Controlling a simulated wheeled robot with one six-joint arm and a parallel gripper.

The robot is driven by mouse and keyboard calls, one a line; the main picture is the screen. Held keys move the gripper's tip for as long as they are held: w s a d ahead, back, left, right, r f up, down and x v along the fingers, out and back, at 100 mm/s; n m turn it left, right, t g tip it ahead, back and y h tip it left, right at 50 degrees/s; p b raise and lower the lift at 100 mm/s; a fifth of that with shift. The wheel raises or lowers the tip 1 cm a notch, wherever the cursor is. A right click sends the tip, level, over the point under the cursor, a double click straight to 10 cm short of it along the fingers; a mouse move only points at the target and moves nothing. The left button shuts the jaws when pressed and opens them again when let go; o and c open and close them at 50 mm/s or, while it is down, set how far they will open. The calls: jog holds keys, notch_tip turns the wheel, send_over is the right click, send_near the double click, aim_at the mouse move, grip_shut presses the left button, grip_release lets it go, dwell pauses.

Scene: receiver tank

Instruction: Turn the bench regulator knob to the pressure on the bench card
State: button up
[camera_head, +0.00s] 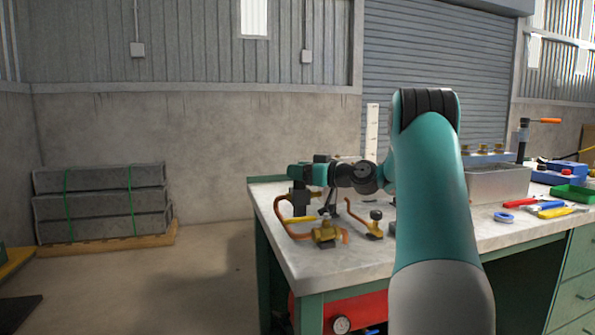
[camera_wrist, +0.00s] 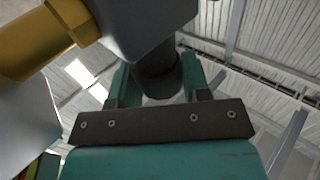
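In the wrist view a dark round knob (camera_wrist: 158,78) sits under a grey block-shaped body (camera_wrist: 145,22), with a brass fitting (camera_wrist: 45,38) at upper left. The two teal fingers of my gripper (camera_wrist: 158,85) stand on either side of the knob, very close to it. Whether they press on it is not clear. No scale or pointer shows on the knob. In the head view my gripper (camera_head: 306,173) is over the left end of the bench, partly hidden by my own wrist. No readable bench card shows.
The bench (camera_head: 350,258) carries a brass valve (camera_head: 325,232) with copper pipe, another brass fitting (camera_head: 372,228), a metal bin (camera_head: 497,184) and tools at right. A red tank (camera_head: 370,306) with a gauge (camera_head: 341,325) is below.

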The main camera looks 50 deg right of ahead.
jog(key=c, duration=0.4)
jog(key=shift+h, duration=0.3)
